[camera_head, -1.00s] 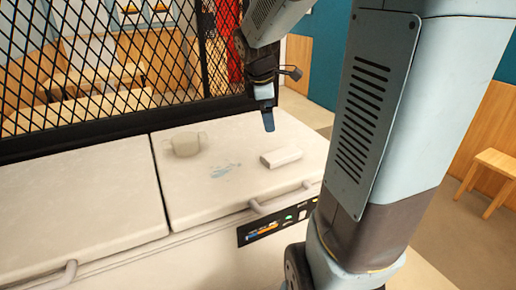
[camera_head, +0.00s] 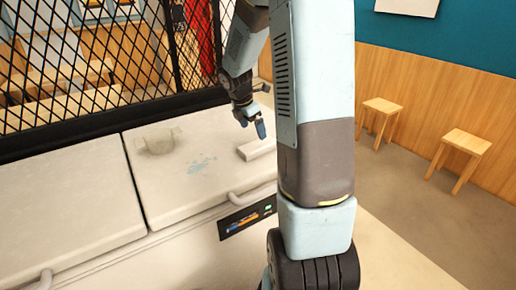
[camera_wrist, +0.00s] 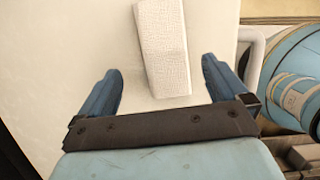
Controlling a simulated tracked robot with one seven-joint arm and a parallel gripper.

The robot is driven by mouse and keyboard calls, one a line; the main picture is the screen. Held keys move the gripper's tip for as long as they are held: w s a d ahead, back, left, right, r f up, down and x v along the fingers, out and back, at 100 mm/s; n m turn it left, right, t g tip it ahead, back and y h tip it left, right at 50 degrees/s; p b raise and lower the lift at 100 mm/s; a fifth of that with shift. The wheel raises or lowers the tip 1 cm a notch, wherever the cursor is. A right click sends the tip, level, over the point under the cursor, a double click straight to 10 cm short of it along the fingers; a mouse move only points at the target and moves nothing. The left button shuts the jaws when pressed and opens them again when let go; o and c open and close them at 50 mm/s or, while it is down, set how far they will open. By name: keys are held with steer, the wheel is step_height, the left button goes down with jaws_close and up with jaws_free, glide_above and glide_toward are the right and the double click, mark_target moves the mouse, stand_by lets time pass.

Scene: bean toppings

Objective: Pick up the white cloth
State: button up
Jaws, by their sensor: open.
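The white cloth (camera_head: 257,148) is a folded, block-like bundle lying on the pale lid (camera_head: 165,196) near its right side. In the wrist view the cloth (camera_wrist: 162,48) has a woven texture and lies lengthwise ahead of my gripper, its near end reaching between the fingertips. My gripper (camera_head: 252,124) is above the cloth, fingers pointing down. In the wrist view my gripper (camera_wrist: 161,80) is open, with one blue finger on each side of the cloth and gaps on both sides.
A handle (camera_head: 250,192) is on the lid's front edge. Black wire mesh (camera_head: 100,60) stands behind. Two wooden stools (camera_head: 466,142) are at right.

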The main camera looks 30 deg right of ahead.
mark_target(257, 144)
steer(key=shift+x, duration=1.05)
steer(key=x, duration=0.3)
steer(key=shift+s+a+f, duration=0.2)
steer(key=shift+s+f, duration=0.1)
steer(key=shift+f, duration=0.2)
steer(key=shift+d+f, duration=0.2)
steer(key=shift+f, duration=0.45)
steer(key=c, duration=1)
steer(key=shift+w+r, duration=0.1)
steer(key=shift+r, duration=0.05)
